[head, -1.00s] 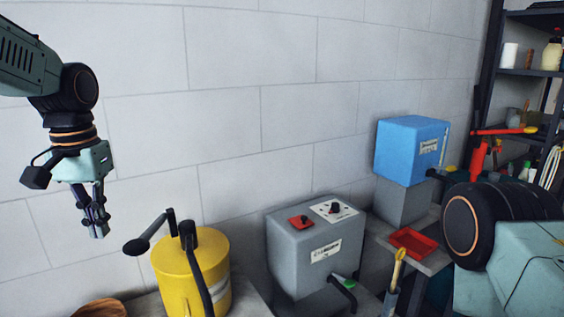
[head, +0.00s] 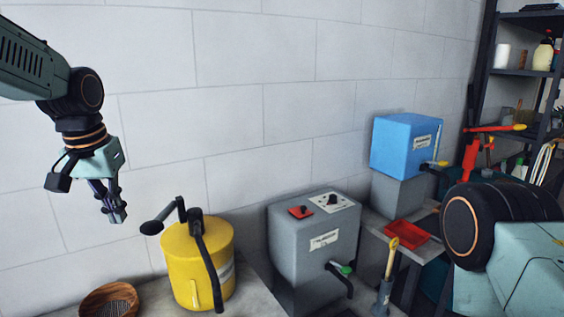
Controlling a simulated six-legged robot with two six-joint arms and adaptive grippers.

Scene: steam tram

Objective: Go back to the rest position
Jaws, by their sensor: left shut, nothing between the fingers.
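My left gripper (head: 117,215) hangs at the left of the head view, pointing down, in front of the pale block wall. It is shut and empty, up and to the left of the yellow drum (head: 190,268) and apart from it. My right arm shows only as a dark joint and a pale green link at the right edge. Its gripper is not in view.
The yellow drum has a black crank handle (head: 160,222). A brown bowl (head: 88,298) stands left of it. A grey box (head: 300,255) with a spout, a blue box (head: 395,150), a red tray (head: 407,231) and a yellow-handled tool (head: 391,258) stand to the right. Shelves (head: 515,77) fill the far right.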

